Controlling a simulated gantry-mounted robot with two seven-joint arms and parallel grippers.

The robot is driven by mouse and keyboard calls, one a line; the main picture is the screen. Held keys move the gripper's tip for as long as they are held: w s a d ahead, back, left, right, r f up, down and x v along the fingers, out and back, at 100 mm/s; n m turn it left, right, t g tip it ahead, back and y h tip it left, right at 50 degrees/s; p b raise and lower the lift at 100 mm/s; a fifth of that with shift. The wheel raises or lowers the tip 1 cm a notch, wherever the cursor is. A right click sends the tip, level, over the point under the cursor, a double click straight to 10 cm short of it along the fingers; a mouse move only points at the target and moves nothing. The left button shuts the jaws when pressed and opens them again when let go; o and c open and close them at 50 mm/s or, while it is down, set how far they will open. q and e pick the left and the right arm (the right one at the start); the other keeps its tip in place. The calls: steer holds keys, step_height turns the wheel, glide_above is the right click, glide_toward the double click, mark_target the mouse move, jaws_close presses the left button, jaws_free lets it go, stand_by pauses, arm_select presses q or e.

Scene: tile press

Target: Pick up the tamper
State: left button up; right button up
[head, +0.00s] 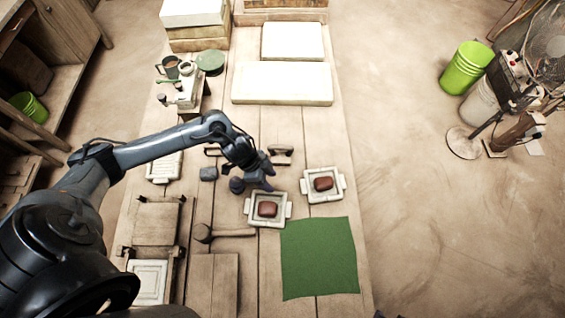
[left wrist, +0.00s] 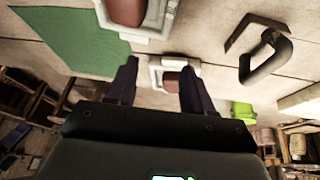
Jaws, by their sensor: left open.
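My left gripper (head: 265,178) is open and points down over the table, just above the nearer clay-filled mould. In the left wrist view its fingers (left wrist: 158,68) are apart with nothing held between them. A dark rounded piece (head: 237,185), possibly the tamper, shows just left of the gripper. A small dark block (head: 208,173) lies further left. A tool with an arched dark handle (head: 282,152) lies beyond the gripper; the handle also shows at right in the left wrist view (left wrist: 266,58). I cannot tell for certain which is the tamper. My right gripper is out of view.
Two pale moulds (head: 250,210) (head: 341,192) hold reddish clay. A green cloth (head: 318,258) lies in front. Pale slabs (head: 282,84) fill the back.

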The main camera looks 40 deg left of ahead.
mark_target(279, 146)
arm_select(q)
steer(key=w+a+b, duration=0.2)
steer(key=w+a, duration=0.1)
steer(key=w+a+f+t+y+b, duration=0.1)
steer(key=w+a+b, duration=0.1)
steer(key=w, duration=0.2)
steer(key=w+a+f+t+y+b, duration=0.1)
steer(key=w+a+b, duration=0.2)
steer(key=w, duration=0.1)
steer(key=shift+w+a+f, duration=0.1)
steer(key=shift+a+f, duration=0.05)
steer(key=shift+a, duration=0.2)
steer(key=shift+w+b+x, duration=0.25)
steer(key=shift+b+x, duration=0.2)
steer(key=shift+x, duration=0.85)
steer(key=shift+w+b+x, duration=0.25)
steer(key=shift+b+x, duration=0.15)
steer(key=shift+x, duration=0.9)
steer(key=shift+w+d+f, duration=0.1)
steer(key=shift+w+f, duration=0.1)
steer(key=shift+f, duration=0.1)
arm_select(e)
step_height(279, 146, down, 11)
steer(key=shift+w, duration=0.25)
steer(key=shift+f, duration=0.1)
arm_select(q)
jaws_close()
